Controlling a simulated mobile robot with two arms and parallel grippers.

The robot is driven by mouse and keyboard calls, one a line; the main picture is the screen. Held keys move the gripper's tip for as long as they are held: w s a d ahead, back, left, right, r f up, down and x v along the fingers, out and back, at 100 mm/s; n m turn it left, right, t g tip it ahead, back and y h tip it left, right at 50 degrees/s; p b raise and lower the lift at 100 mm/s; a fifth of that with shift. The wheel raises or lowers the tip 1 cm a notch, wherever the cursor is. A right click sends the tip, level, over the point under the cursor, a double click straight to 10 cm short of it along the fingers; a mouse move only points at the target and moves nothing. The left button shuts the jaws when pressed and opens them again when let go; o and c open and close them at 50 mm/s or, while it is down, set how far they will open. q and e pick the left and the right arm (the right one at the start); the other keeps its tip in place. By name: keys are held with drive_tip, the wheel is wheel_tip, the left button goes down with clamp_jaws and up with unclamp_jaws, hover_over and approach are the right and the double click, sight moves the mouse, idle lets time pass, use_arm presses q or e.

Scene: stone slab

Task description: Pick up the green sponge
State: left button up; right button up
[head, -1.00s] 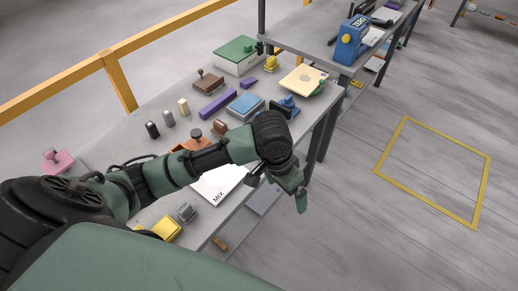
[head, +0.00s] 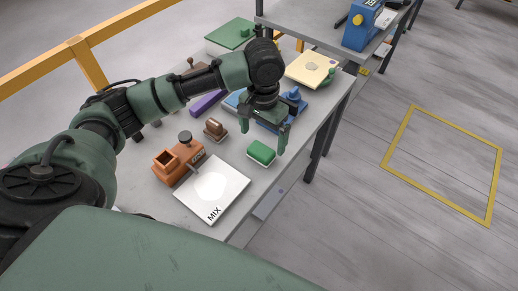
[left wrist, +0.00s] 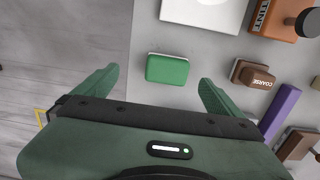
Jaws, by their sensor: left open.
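The green sponge (head: 262,152), a small block with a white underside, lies on the grey stone slab table (head: 237,181) near its right edge. My left gripper (head: 263,139) is open and points down close above the sponge, with its two green fingers apart. In the left wrist view the sponge (left wrist: 167,69) lies ahead of the gap between the fingers of the left gripper (left wrist: 158,82), and nothing is held. My right gripper is not in view.
A white MIX card (head: 212,190), an orange block tool (head: 178,160) and a brown stamp (head: 215,129) lie left of the sponge. Blue items (head: 292,103) and a cream board (head: 312,70) stand behind. Free floor lies to the right.

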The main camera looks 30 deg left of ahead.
sight(261, 150)
use_arm(q)
drive_tip(key=shift+w+a+f+b, duration=0.1)
drive_tip(key=shift+f+b, duration=0.25)
drive_tip(key=shift+f, duration=0.35)
drive_tip(key=shift+w+a+f, duration=0.2)
drive_tip(key=shift+f, duration=0.05)
drive_tip(key=shift+w+a+f, duration=0.15)
drive_tip(key=shift+w+f, duration=0.05)
drive_tip(key=shift+f, duration=0.25)
drive_tip(key=shift+w+a+f, duration=0.1)
drive_tip(key=shift+w+f, duration=0.05)
drive_tip(key=shift+f, duration=1.05)
wheel_tip(261, 150, down, 4)
drive_tip(key=shift+w+a+r+p, duration=0.1)
drive_tip(key=shift+w+r+p, duration=0.1)
drive_tip(key=shift+p, duration=0.3)
drive_tip(key=shift+f, duration=0.45)
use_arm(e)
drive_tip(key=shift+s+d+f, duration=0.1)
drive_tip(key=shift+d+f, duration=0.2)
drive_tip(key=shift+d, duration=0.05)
use_arm(q)
drive_tip(key=c, duration=1.4)
drive_tip(key=shift+c, duration=0.2)
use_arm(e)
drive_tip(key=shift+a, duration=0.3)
